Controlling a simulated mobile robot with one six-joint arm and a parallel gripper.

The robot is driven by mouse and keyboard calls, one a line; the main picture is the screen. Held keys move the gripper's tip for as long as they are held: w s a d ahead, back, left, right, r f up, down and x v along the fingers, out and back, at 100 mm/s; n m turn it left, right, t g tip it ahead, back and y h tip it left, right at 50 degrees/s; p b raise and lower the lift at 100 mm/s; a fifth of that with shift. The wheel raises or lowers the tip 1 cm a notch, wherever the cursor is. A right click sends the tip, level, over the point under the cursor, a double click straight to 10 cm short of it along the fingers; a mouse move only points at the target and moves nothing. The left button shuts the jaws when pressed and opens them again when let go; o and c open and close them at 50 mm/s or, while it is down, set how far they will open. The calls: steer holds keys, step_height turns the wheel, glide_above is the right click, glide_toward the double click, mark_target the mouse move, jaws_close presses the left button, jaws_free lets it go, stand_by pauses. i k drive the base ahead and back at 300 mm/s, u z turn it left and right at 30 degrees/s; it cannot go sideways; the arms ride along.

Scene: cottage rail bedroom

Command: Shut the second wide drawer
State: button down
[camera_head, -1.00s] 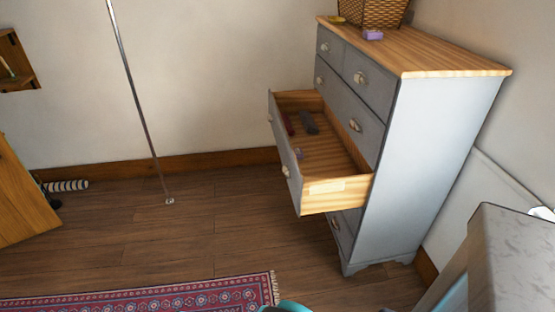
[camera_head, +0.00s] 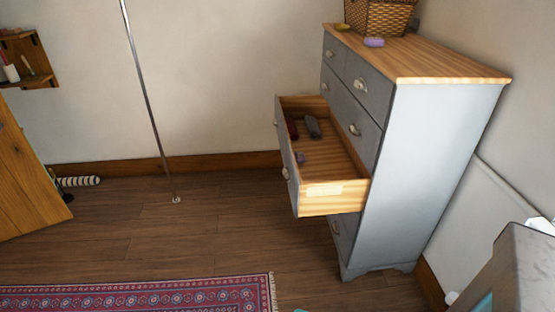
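A grey chest of drawers (camera_head: 420,175) with a wooden top stands against the wall at the right. Its second wide drawer (camera_head: 335,192), below a closed wide drawer (camera_head: 353,115), is pulled far out toward the left. The open drawer has a grey front with metal handles and a pale wood inside. A dark red item (camera_head: 292,127), a dark grey item (camera_head: 313,127) and a small purple item (camera_head: 301,158) lie in it. The drawer below (camera_head: 341,225) is partly hidden by the open one and looks shut. My gripper is not in view.
A wicker basket (camera_head: 375,17) and a purple block (camera_head: 374,43) sit on the chest top. A thin metal pole (camera_head: 150,110) stands left of the drawer. A patterned rug (camera_head: 140,294) lies in front. Bare wooden floor (camera_head: 225,215) is clear left of the chest. A grey-topped piece (camera_head: 515,270) stands at lower right.

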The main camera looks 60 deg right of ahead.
mark_target(333, 179)
steer(key=z, duration=0.1)
steer(key=i, duration=0.95)
steer(key=u, duration=0.05)
